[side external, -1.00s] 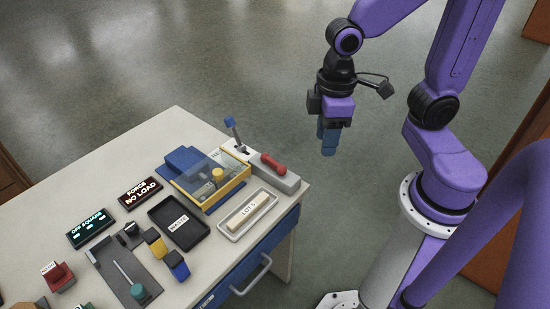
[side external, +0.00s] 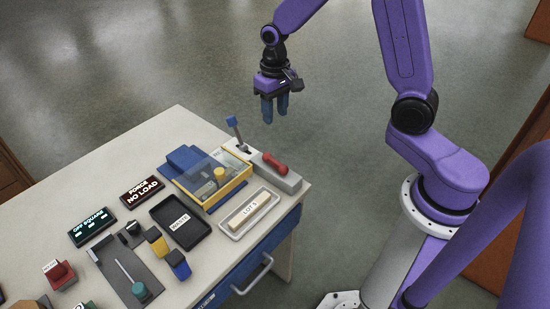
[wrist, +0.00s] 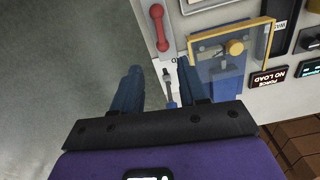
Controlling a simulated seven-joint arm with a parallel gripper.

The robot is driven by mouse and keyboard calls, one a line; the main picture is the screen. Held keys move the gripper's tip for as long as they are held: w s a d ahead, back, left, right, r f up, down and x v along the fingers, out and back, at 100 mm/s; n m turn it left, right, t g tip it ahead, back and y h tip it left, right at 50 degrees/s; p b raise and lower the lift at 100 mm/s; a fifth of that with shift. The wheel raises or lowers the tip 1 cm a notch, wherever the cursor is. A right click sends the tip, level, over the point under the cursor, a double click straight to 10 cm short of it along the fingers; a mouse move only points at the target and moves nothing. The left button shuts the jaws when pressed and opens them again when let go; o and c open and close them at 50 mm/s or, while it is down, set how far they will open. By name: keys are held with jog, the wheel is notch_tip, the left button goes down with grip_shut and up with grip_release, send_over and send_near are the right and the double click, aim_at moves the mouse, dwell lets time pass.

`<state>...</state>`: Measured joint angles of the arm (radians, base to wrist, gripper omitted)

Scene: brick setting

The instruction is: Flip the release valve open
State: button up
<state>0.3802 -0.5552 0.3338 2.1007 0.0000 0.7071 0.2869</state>
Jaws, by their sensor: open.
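A grey block (side external: 291,182) stands at the table's far right edge. It carries an upright lever with a blue tip (side external: 232,122) and a red handle (side external: 275,163) lying along its top. I cannot tell from any readable label which is the release valve. My gripper (side external: 275,118) is open and empty, fingers pointing down, in the air beyond the block and apart from it. In the wrist view the red handle (wrist: 157,27) is above the fingers, and the lever (wrist: 169,88) appears between the fingers (wrist: 160,88), nearer the right one.
A yellow-framed clear guard (side external: 237,179) over a blue press stands beside the block. A tray (side external: 231,228) with a LOT 5 bar and a black WASTE tray (side external: 168,212) lie in front. The display (side external: 142,191) reads FORCE NO LOAD. Open floor lies beyond the table.

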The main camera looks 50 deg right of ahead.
aim_at(275, 161)
notch_tip(275, 161, down, 17)
jog(key=shift+f, duration=0.15)
dwell(0.6)
grip_shut()
